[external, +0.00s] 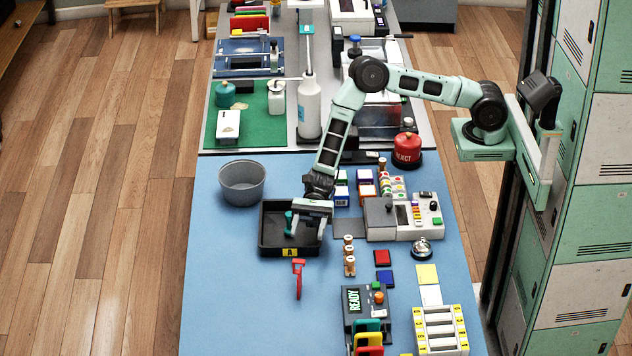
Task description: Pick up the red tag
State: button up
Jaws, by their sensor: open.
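The gripper hides part of the tray. I see nothing held between the fingers.
A grey round bin (242,183) stands left of the tray. Wooden pegs (349,255), a grey device (403,217), a bell (421,247) and a READY box (367,301) crowd the right. The blue table (235,310) is clear at front left.

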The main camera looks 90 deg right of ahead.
aim_at(299, 260)
jog(key=shift+w+f+p+x, duration=0.15)
jog(key=shift+p+x, duration=0.3)
jog(key=shift+x, duration=1.45)
jog(key=shift+f+p+x, duration=0.2)
jog(key=shift+p+x, duration=0.2)
jog(key=shift+x, duration=1.5)
jog(key=shift+w+f+p+x, duration=0.15)
jog(key=shift+p+x, duration=0.3)
jog(key=shift+x, duration=1.4)
jog(key=shift+s, duration=0.15)
jog(key=shift+c, duration=0.3)
grip_shut()
